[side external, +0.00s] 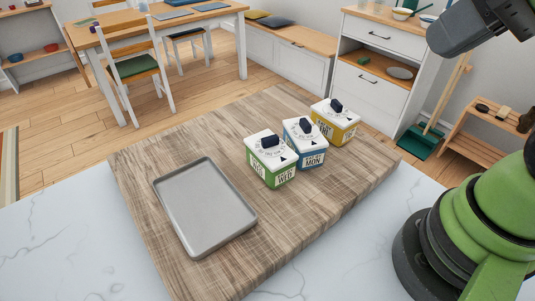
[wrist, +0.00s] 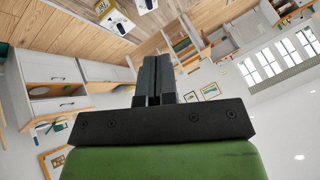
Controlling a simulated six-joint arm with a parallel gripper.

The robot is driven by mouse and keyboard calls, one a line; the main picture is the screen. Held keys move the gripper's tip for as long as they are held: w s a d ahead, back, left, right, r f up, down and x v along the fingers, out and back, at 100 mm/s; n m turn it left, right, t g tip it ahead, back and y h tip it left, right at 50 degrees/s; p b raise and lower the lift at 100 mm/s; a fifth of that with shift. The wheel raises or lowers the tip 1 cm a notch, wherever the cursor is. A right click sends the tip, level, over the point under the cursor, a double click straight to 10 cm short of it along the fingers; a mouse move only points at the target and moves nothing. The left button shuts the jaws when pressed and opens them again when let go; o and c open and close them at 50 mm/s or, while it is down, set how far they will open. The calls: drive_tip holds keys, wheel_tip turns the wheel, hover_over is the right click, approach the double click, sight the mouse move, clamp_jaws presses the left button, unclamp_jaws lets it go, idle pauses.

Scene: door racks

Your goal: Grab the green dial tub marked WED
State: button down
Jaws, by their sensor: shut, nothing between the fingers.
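The green tub marked WED (side external: 270,165) stands upright on the wooden board, with a white lid and a dark dial knob on top. It is the leftmost of three tubs. The blue tub marked MON (side external: 306,146) stands close beside it to the right, and the yellow tub (side external: 336,125) is farther right; its label is too small to read surely. My gripper shows in the wrist view (wrist: 157,78), its two dark fingers shut together and empty. It is away from the tubs, two of which partly show at that view's top edge.
A grey metal tray (side external: 205,208) lies on the wooden board (side external: 130,165), left of the green tub. The board rests on a white marble top (side external: 70,245). Bare board lies in front of and behind the tubs. A table, chair and cabinets stand in the room beyond.

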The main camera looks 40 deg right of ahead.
drive_tip(key=c, duration=0.6)
unclamp_jaws()
drive_tip(key=n+g+h, duration=0.2)
drive_tip(key=n+g, duration=0.1)
drive_tip(key=g, duration=0.4)
hover_over(267, 150)
drive_tip(key=d, duration=0.2)
drive_tip(key=f, duration=1.2)
drive_tip(key=shift+w+f, duration=0.25)
drive_tip(key=shift+w, duration=0.05)
drive_tip(key=f, duration=0.6)
drive_tip(key=shift+w+a+f, duration=0.3)
drive_tip(key=shift+a+f, duration=0.05)
drive_tip(key=shift+a, duration=0.05)
drive_tip(key=shift+w+f, duration=0.15)
drive_tip(key=shift+f, duration=2.65)
